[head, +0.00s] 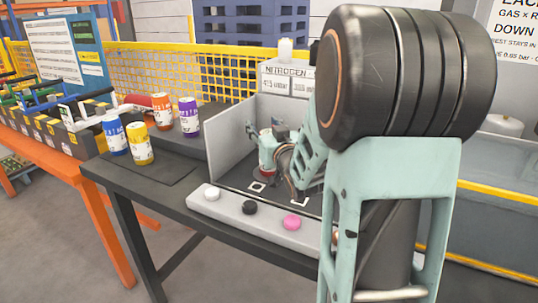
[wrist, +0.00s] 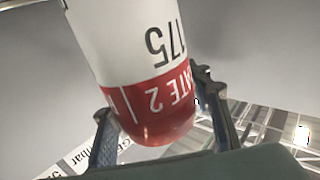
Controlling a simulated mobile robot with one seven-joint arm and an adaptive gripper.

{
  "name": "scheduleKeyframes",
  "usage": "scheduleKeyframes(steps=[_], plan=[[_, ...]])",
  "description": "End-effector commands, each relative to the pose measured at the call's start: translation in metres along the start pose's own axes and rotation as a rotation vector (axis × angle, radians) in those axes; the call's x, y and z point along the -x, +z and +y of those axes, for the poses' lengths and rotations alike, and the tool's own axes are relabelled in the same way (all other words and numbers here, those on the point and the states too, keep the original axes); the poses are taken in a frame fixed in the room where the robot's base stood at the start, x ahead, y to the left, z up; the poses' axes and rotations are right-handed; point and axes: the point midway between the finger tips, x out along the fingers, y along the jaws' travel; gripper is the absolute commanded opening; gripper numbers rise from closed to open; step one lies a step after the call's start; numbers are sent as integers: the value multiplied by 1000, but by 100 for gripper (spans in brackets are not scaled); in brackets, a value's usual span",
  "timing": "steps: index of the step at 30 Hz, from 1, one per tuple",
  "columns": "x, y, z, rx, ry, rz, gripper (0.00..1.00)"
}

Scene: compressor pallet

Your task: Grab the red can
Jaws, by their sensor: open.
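The red can, white with a red band, fills the upper middle of the wrist view (wrist: 150,95). It appears upside down there and lies between the two fingers of my gripper (wrist: 155,100). The fingers are open on either side of it; I cannot tell if either touches it. In the head view my gripper (head: 267,152) is low inside the grey-walled bay on the dark table, and a small red part of the can (head: 265,171) shows below it. My arm hides much of the right side of the bay.
Blue (head: 115,136), yellow (head: 140,144), orange (head: 162,112) and purple (head: 189,118) cans stand left of the grey panel (head: 228,142). A light strip with white, black and pink buttons (head: 291,222) runs along the table's front. A nitrogen sign (head: 288,78) stands behind.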

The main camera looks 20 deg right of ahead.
Motion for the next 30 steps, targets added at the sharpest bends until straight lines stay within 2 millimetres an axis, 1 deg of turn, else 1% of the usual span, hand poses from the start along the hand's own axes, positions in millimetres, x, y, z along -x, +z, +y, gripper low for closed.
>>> scheduleKeyframes(steps=[3, 4, 15, 16, 30], plan=[[0, 0, 0, 0, 0, 0, 45], [0, 0, 0, 0, 0, 0, 43], [0, 0, 0, 0, 0, -1, 2], [0, 0, 0, 0, 0, -1, 0], [0, -2, 0, 0, 0, 2, 0]])
